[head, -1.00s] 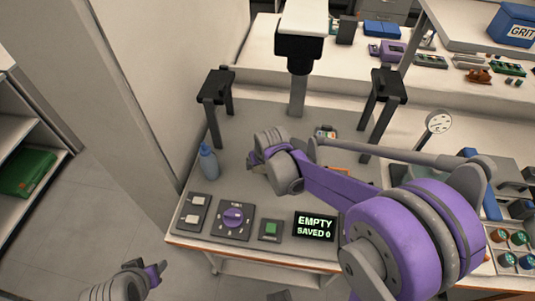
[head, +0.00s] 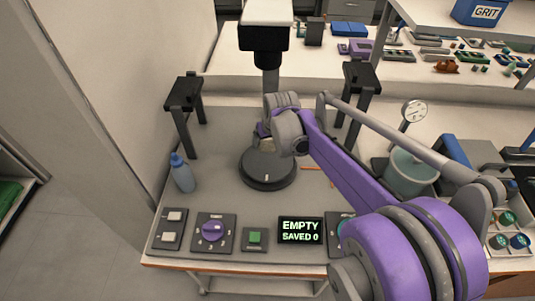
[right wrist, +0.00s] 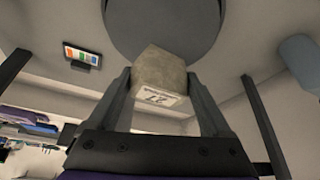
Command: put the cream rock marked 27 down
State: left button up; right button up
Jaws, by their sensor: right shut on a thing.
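The cream rock (right wrist: 158,78) is a blocky lump with a white label reading 27, upside down in the right wrist view. My right gripper (right wrist: 160,92) is shut on it, one finger on each side. In the head view the gripper (head: 263,134) and a small part of the rock (head: 268,145) are over the back part of a dark round stage (head: 267,170). The stage also shows beyond the rock in the wrist view (right wrist: 165,25). I cannot tell whether the rock touches it. My left gripper is out of view.
A black microscope head (head: 264,38) hangs behind the gripper, with black posts left (head: 184,95) and right (head: 362,78). A blue bottle (head: 182,173) stands left of the stage. A display (head: 300,231) reads EMPTY, SAVED 0. A pale green beaker (head: 410,170) stands to the right.

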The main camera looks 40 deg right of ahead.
aim_at(268, 151)
jog(key=shift+f, duration=2.6)
jog(key=shift+b, duration=0.3)
jog(key=o, duration=1.3)
jog(key=shift+f, duration=0.1)
jog(key=shift+c, duration=0.2)
jog(key=shift+s+r, duration=0.1)
jog(key=shift+r, duration=0.25)
jog(key=p+v, duration=0.2)
jog(key=v, duration=0.9)
jog(key=s+a+f+n, duration=0.1)
jog(key=s+a+f, duration=0.2)
jog(key=s+a, duration=0.2)
jog(key=s+a+f+n+y, duration=0.1)
jog(key=s+a+f, duration=0.2)
jog(key=s+a, duration=0.2)
jog(key=s+a+f+n, duration=0.1)
jog(key=s+a+f, duration=0.2)
jog(key=s+a, duration=0.3)
jog(key=shift+a+f+n+t+y, duration=0.15)
jog(key=shift+a+n, duration=0.05)
jog(key=shift+a, duration=0.2)
jog(key=shift+a+f+n+t+y, duration=0.1)
jog(key=shift+a+n+t+y, duration=0.1)
jog(key=shift+a, duration=0.2)
